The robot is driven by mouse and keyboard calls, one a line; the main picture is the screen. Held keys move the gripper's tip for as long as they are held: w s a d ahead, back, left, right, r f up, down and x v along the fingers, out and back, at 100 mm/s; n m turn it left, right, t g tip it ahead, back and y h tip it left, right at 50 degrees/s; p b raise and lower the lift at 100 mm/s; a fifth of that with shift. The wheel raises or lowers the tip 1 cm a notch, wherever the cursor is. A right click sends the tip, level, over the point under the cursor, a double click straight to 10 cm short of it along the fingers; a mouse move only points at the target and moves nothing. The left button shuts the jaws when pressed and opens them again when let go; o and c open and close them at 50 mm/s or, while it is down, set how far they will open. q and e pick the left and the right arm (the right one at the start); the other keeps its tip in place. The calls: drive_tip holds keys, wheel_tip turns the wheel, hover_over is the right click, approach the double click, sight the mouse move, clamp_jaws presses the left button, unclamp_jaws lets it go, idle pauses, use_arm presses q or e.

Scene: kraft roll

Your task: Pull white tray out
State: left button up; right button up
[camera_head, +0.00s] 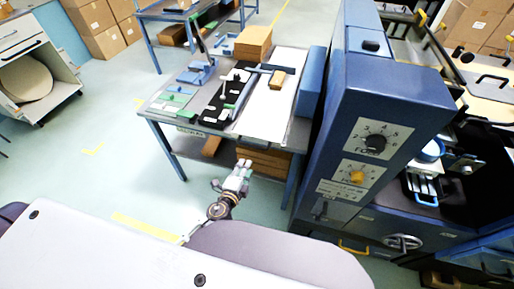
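A flat white panel (262,122) lies on the grey workbench (155,108), beside the blue machine; I cannot tell whether it is the white tray. A small pale slotted part (422,188) also shows in the recess of the blue machine at the right. My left gripper (244,165) is in front of the workbench, below its top edge in the picture and apart from the panel. Its fingers are too small to tell whether they are open or shut. I see nothing held in it. My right gripper is not in view.
The tall blue machine (375,100) with dials stands right of the workbench. Brown boards (265,160) lie on the bench's lower shelf. A white cabinet (35,60) holding a round roll stands at the far left. The floor (90,180) left of the bench is clear.

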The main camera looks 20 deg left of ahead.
use_arm(q)
drive_tip(key=shift+w+a+r+m, duration=0.1)
drive_tip(key=shift+a+r+m, duration=0.2)
drive_tip(key=shift+m, duration=0.2)
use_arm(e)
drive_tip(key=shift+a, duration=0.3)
use_arm(q)
drive_tip(key=shift+w, duration=0.2)
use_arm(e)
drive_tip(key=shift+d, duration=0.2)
use_arm(q)
drive_tip(key=p, duration=0.1)
approach(253, 147)
drive_tip(key=shift+x, duration=5.4)
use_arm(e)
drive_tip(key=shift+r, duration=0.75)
